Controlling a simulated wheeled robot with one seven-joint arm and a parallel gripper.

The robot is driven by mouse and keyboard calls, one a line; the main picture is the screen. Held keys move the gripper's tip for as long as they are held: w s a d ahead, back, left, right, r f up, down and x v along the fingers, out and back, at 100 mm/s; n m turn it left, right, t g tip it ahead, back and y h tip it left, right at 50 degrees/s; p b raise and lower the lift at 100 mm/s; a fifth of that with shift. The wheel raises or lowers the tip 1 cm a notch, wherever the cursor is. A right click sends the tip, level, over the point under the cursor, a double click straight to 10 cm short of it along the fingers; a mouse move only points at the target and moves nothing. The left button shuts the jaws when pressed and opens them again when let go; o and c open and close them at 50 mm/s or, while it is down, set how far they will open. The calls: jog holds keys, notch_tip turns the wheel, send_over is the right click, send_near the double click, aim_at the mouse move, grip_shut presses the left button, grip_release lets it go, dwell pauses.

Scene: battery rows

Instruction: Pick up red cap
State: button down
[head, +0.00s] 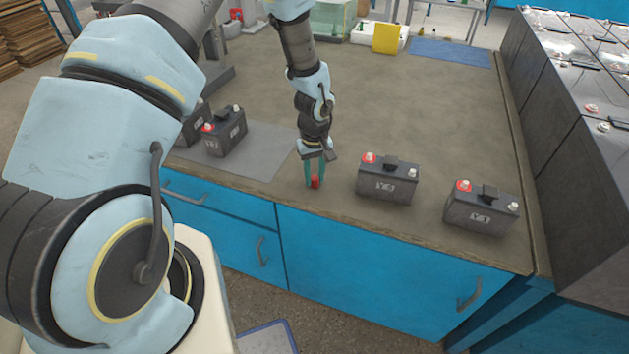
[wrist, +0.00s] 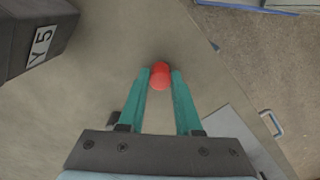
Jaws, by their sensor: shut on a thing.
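The red cap (head: 315,182) is between the fingertips of my gripper (head: 315,178), near the front edge of the workbench. In the wrist view the red cap (wrist: 161,76) sits between the tips of the two teal fingers of my gripper (wrist: 161,84), which are shut on it. I cannot tell for sure whether the cap touches the bench or hangs just above it.
A battery (head: 388,182) with a red terminal stands right of my gripper, and another battery (head: 482,208) farther right. More batteries (head: 224,132) stand left on a grey mat (head: 262,148). Large dark batteries (head: 572,110) line the right.

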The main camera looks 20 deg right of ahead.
aim_at(314, 177)
jog(key=shift+r, duration=0.15)
notch_tip(314, 177, up, 10)
jog(key=b, duration=0.2)
jog(key=shift+b, duration=0.35)
jog(key=shift+f, duration=0.2)
dwell(0.8)
